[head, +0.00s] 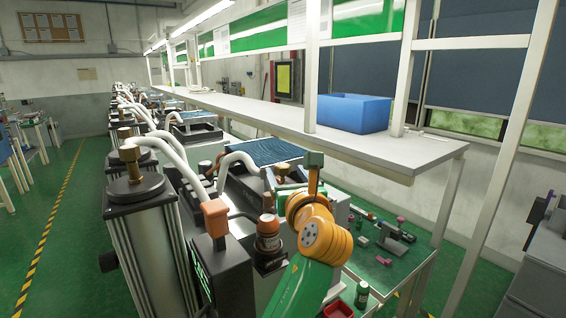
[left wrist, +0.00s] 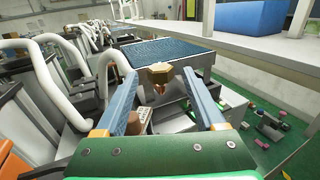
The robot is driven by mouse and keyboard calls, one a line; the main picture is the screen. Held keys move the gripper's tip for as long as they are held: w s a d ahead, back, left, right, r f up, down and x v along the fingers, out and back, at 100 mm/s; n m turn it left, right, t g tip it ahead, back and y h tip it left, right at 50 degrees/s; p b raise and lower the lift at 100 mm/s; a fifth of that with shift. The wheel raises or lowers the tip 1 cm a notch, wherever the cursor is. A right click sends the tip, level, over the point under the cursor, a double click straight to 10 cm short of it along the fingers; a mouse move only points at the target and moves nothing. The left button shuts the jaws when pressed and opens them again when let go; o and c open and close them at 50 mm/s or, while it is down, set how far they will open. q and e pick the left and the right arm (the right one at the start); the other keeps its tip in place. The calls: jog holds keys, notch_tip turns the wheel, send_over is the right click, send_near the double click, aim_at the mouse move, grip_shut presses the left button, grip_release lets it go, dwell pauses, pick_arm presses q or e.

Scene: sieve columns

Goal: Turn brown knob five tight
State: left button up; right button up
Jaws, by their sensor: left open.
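A faceted brown knob (left wrist: 160,76) on a short stem shows in the left wrist view, between and beyond the two blue fingers of my left gripper (left wrist: 159,76). The fingers are spread, and clear gaps show on both sides of the knob. Other brown knobs top the nearest column (head: 130,153) and a low fitting (head: 268,224). I cannot read which one is number five. My right gripper is out of view.
Silver columns (head: 150,235) with white hoses (head: 172,155) stand in a row on the left. A blue bin (head: 353,112) sits on the white shelf (head: 420,150). Small parts and tools (head: 396,237) lie on the green bench top at right.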

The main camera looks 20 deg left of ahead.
pick_arm(q)
jog(key=shift+w+r, duration=0.25)
jog(key=shift+w, duration=0.15)
jog(key=shift+w+a+f, duration=0.3)
jog(key=shift+a+f, duration=0.05)
jog(key=shift+a, duration=0.1)
jog(key=shift+w+a, duration=0.1)
jog(key=shift+a, duration=0.05)
jog(key=shift+c, duration=1.1)
grip_shut()
jog(key=shift+h, duration=0.3)
jog(key=m+h, duration=0.1)
jog(key=m+t+h, duration=0.1)
jog(key=h, duration=0.1)
jog(key=m+t+h, duration=0.1)
jog(key=h, duration=0.1)
jog(key=shift+a+r+m, duration=0.15)
jog(key=shift+a+m, duration=0.2)
jog(key=shift+m, duration=0.05)
jog(key=shift+m+h, duration=0.4)
jog(key=shift+h, duration=0.3)
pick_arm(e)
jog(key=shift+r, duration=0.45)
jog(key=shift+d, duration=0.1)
